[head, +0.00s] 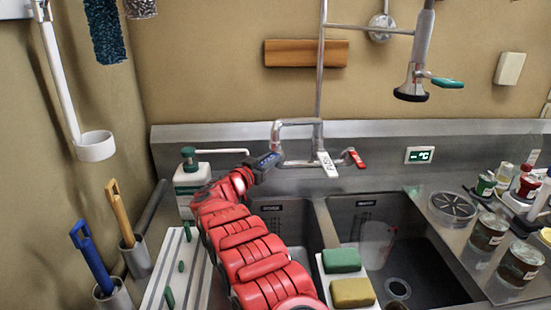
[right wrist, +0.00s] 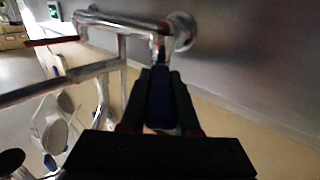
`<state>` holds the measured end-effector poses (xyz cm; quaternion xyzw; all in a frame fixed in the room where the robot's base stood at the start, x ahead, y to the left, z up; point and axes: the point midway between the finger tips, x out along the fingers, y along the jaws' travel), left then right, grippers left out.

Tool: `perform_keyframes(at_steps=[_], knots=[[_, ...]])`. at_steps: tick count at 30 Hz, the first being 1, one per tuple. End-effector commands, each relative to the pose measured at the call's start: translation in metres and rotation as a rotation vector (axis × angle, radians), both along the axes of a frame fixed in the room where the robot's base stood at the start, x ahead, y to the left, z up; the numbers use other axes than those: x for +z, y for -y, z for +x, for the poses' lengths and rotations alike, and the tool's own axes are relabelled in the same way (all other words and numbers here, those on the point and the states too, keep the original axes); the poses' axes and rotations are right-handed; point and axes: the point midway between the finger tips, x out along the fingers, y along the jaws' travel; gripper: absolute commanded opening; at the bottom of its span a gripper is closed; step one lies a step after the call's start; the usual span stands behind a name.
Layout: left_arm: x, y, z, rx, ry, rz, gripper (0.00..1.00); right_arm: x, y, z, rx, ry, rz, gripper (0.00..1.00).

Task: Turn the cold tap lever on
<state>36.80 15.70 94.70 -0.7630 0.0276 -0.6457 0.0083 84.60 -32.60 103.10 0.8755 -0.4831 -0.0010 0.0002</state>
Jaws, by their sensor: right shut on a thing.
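The tap (head: 297,123) is a chrome fitting on the steel back wall of the sink. Its blue lever (head: 269,158), the cold one by its colour, is on the left side. A red lever (head: 357,159) is on the right, and a white lettered tag (head: 327,164) is between them. My right gripper (head: 262,165) is shut on the blue lever, which also shows between the dark fingers in the right wrist view (right wrist: 160,103). The fingers hide part of the lever. My left gripper is out of view.
A soap bottle (head: 190,177) stands just left of my right arm. Green (head: 341,260) and yellow (head: 352,292) sponges lie by the sink divider. A clear jug (head: 377,243) is in the right basin (head: 425,255). Several jars crowd the right counter. A spray hose (head: 417,65) hangs above.

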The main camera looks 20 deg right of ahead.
Motion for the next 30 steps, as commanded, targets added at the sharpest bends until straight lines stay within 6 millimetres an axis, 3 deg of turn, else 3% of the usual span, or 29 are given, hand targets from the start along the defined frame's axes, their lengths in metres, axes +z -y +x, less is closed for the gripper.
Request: perform_keyframes(at_steps=[12,13,17,30], knots=[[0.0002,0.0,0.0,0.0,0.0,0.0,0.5,0.0023,-0.0015,-0.0001,-0.002,0.005,-0.002,0.0],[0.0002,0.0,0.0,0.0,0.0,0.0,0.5,0.0024,-0.0015,-0.0001,-0.002,0.005,-0.002,0.35],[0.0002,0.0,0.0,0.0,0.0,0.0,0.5,0.0018,-0.0014,-0.0002,-0.002,0.004,-0.002,0.59],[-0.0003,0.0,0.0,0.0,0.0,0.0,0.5,0.0008,-0.0066,-0.003,-0.002,0.0,-0.002,0.6]])
